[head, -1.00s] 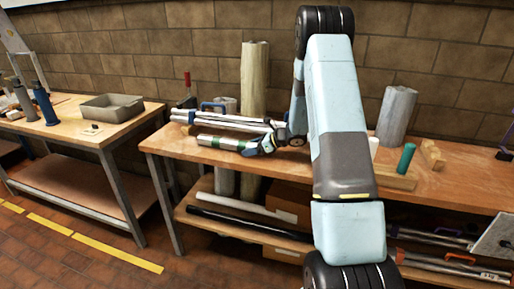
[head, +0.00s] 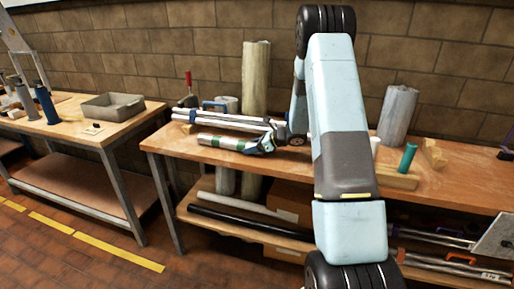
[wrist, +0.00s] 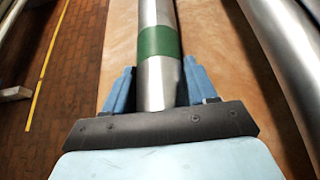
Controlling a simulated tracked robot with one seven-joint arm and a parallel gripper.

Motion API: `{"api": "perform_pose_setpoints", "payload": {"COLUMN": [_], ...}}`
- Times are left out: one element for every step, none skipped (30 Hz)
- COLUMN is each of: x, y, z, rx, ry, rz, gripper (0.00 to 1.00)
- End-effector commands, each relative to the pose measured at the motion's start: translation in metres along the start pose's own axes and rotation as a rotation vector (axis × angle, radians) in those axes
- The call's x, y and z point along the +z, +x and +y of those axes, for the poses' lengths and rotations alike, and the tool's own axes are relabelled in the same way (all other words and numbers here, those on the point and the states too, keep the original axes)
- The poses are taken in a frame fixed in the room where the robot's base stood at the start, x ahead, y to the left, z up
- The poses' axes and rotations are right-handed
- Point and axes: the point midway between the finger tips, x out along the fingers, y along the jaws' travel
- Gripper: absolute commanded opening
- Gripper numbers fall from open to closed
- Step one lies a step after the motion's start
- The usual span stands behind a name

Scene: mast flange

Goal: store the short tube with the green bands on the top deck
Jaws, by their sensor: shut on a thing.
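The short tube (head: 219,142) is silvery metal with green bands, and lies level at the front left of the wooden bench's top deck (head: 452,185). In the wrist view the tube (wrist: 158,75) runs away from me between the fingers, with a green band just beyond them. My gripper (head: 262,144) is shut on the tube's right end. It also shows in the wrist view (wrist: 157,92), one blue finger on each side. I cannot tell whether the tube touches the deck or is slightly above it.
Several long silvery tubes (head: 225,119) lie just behind. A teal cylinder (head: 408,157), wooden blocks and a grey roll (head: 397,113) stand to the right. The lower shelf holds a black tube (head: 235,219) and a white tube. A left table (head: 90,136) carries a grey tray (head: 112,107).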

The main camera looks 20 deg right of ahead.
Motion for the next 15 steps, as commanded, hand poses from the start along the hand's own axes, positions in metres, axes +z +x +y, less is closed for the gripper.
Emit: {"api": "perform_pose_setpoints", "payload": {"x": [0.001,0.002,0.003,0.004,0.006,0.008,0.010,0.011,0.013,0.015,0.017,0.020,0.021,0.023,0.025], "y": [0.000,-0.001,-0.001,-0.002,-0.003,-0.004,-0.005,-0.006,-0.007,-0.008,-0.009,-0.010,-0.011,-0.012,-0.013], "z": [0.000,0.000,0.000,0.000,0.000,0.000,0.000,0.000,0.000,0.000,-0.001,-0.001,-0.001,-0.001,-0.001], "rx": [0.000,0.000,0.000,0.000,0.000,0.000,0.000,0.000,-0.001,-0.001,-0.001,-0.001,-0.002,-0.002,-0.001], "ry": [-0.001,-0.001,-0.002,-0.002,-0.002,-0.002,-0.002,-0.002,-0.001,-0.001,-0.002,-0.002,-0.002,-0.002,-0.001], "rz": [-0.001,-0.001,-0.001,-0.001,-0.001,-0.001,-0.001,-0.001,-0.001,-0.001,-0.001,-0.001,-0.001,-0.001,-0.001], "gripper": [0.00,0.00,0.00,0.00,0.00,0.00,0.00,0.00,0.00,0.00,0.00,0.00,0.00,0.00,0.00]}}
